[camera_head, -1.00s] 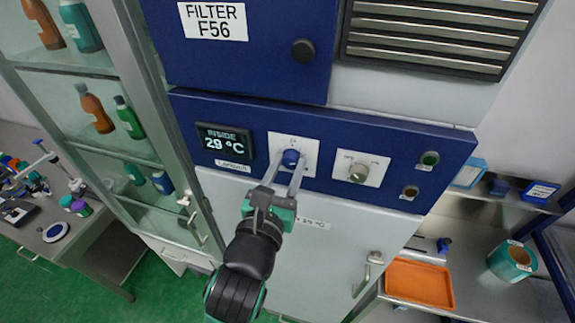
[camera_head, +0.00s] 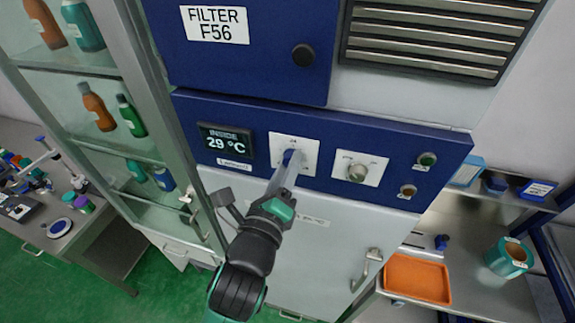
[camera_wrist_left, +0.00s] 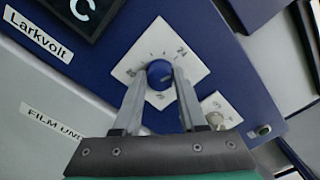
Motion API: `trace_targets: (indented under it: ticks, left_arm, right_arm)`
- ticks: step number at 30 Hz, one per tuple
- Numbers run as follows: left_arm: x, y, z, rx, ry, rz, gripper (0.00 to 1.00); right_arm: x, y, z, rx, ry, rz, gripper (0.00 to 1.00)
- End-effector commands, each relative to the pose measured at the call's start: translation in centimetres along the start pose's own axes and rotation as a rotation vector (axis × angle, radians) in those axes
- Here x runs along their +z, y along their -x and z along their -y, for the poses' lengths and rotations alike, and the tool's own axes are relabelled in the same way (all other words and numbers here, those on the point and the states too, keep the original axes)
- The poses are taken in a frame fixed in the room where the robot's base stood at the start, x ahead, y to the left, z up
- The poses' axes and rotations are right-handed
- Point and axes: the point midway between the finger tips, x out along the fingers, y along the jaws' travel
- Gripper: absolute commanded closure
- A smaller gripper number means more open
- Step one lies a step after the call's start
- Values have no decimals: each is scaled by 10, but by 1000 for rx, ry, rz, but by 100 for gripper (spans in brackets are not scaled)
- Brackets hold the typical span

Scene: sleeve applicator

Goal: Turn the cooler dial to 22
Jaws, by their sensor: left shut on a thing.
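The cooler's blue dial (camera_head: 288,154) sits on a white square plate (camera_head: 310,150) on the blue control panel. In the left wrist view the dial (camera_wrist_left: 160,73) shows between two long grey fingers, and "24" is legible at the plate's upper right; other marks are hard to read. My left gripper (camera_head: 292,160) is shut on the dial, one finger on each side, and is rolled over. The fingers partly hide the dial in the head view. The display (camera_head: 226,143) beside it reads "INSIDE 29 °C". My right gripper is in neither view.
A second, silvery knob (camera_head: 357,172) is right of the dial, with a green button (camera_head: 427,159) and a brownish button (camera_head: 407,191) beyond. A glass cabinet (camera_head: 120,100) stands left. An orange tray (camera_head: 418,279) lies on the right shelf.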

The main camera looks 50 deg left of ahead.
Motion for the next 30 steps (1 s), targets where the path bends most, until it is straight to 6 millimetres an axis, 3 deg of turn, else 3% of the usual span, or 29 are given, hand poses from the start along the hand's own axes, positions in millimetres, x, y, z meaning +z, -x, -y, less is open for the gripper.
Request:
trace_targets:
  ticks: [30]
  left_arm:
    - [-2,0,-3,-2,967,0,100]
  right_arm:
    - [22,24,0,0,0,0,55]
